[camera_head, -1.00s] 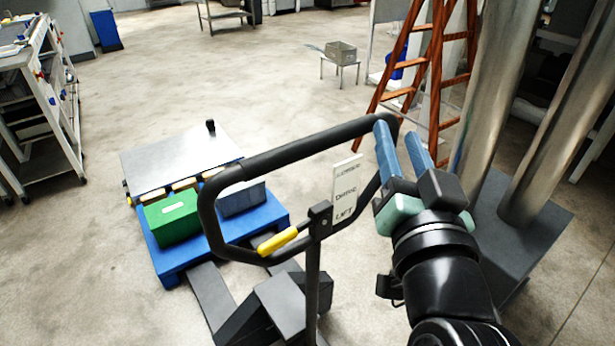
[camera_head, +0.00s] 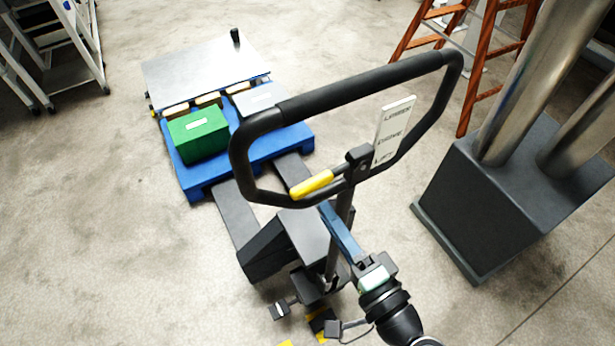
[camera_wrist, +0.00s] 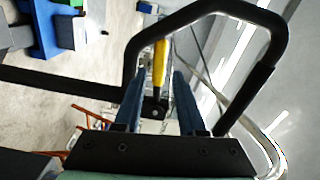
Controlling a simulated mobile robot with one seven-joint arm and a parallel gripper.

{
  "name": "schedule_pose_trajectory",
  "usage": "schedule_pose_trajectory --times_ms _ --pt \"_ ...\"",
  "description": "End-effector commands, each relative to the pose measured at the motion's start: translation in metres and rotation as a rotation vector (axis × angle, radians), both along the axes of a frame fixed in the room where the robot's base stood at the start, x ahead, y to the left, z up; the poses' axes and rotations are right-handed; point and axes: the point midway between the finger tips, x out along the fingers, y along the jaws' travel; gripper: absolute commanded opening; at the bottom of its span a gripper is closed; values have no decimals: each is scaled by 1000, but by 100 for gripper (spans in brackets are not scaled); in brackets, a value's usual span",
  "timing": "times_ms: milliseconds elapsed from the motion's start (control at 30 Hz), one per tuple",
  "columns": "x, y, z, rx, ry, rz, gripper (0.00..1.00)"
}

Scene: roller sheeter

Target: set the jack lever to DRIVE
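The jack lever has a yellow grip (camera_head: 312,184) and a black pivot block (camera_head: 358,157) inside the jack's black handle loop (camera_head: 345,88). The grip points left and slightly down. Beside it a white label plate (camera_head: 394,128) reads LOWER, DRIVE and LIFT from top to bottom. I cannot tell which mark the lever is at. My gripper (camera_head: 328,210) is below the lever, close to the jack's column. In the wrist view my gripper (camera_wrist: 158,82) is open, and the yellow lever (camera_wrist: 160,60) shows between its two blue fingers, with no visible contact.
The handle loop also frames the wrist view (camera_wrist: 195,10). Beyond the jack, a blue pallet (camera_head: 193,183) bears a green box (camera_head: 198,134) and a grey box. A dark pedestal with metal columns (camera_head: 500,190) and an orange ladder (camera_head: 480,95) stand at right.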

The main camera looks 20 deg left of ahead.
Motion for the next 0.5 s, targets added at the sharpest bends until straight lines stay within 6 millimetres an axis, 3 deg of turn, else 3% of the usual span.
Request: schedule_pose_trajectory --times_ms 200,500 --pt "28 37 3 -1 0 4 40" --pt "49 63 1 -2 -1 1 40"
